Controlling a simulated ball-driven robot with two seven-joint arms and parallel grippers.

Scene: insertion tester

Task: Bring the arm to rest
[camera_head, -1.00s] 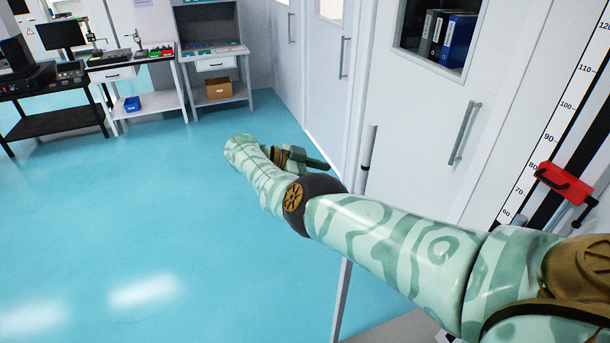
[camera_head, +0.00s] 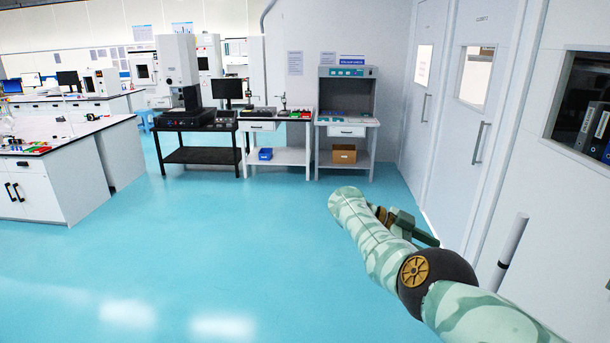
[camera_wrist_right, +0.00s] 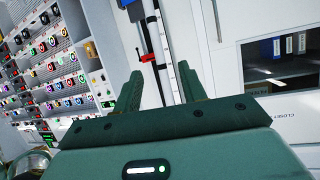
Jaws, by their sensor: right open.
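My right arm, pale green with darker green patterning, reaches in from the lower right of the head view. Its elbow is a dark joint with a brass-coloured wheel, and the forearm points away over open floor. My right gripper shows partly beside the forearm in the head view, mostly hidden. In the right wrist view, my right gripper (camera_wrist_right: 158,82) has its two green fingers spread apart, with nothing between them. My left gripper is in neither view.
Closed doors (camera_head: 470,130) and a wall line the right side, near my arm. A workstation (camera_head: 347,98) with a cardboard box (camera_head: 344,154) stands ahead. A white bench (camera_head: 65,190) is at left. The blue floor (camera_head: 220,240) between is clear.

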